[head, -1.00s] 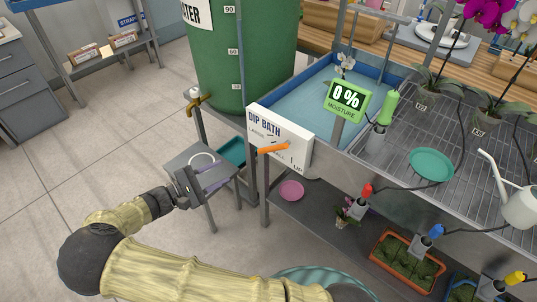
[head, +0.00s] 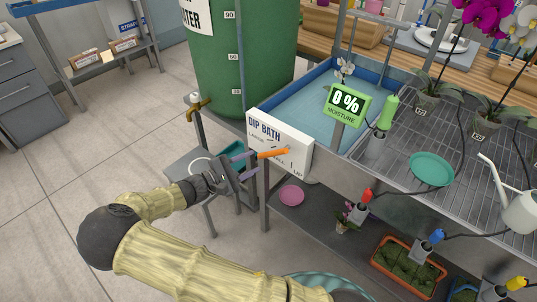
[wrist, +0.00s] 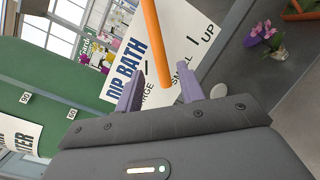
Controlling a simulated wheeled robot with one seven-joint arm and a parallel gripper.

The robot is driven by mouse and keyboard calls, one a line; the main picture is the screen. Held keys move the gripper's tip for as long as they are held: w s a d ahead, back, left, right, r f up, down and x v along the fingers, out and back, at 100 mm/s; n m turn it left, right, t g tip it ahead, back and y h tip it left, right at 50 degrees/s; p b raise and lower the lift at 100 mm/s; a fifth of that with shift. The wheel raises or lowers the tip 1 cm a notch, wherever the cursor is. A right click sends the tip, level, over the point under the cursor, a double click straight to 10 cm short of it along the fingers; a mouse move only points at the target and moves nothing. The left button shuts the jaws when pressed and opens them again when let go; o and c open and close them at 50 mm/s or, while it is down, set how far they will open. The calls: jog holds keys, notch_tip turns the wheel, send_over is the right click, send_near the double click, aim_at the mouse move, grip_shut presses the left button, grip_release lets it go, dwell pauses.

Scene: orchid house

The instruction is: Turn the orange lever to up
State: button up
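The orange lever (head: 273,153) sticks out from the white dip bath panel (head: 293,147) on the front of the bench. In the head view it points left and slightly down. In the wrist view the lever (wrist: 156,45) runs down from the top edge, and its end lies between my finger tips in the picture. My gripper (head: 247,165) is open, with its two purple-grey fingers close to the lever's free end. I cannot tell whether a finger touches it. The panel shows marks including "UP" in the wrist view (wrist: 204,32).
A blue basin (head: 300,100) with a green 0 % moisture sign (head: 346,104) sits above the panel. A green water barrel (head: 240,60) with a brass tap (head: 197,105) stands behind left. A small grey stool (head: 185,166) is below my gripper. A pink dish (head: 291,195) lies on the lower shelf.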

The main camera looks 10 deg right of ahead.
aim_at(266, 156)
jog(key=x, duration=0.7)
jog(key=shift+d+f, duration=0.1)
grip_shut()
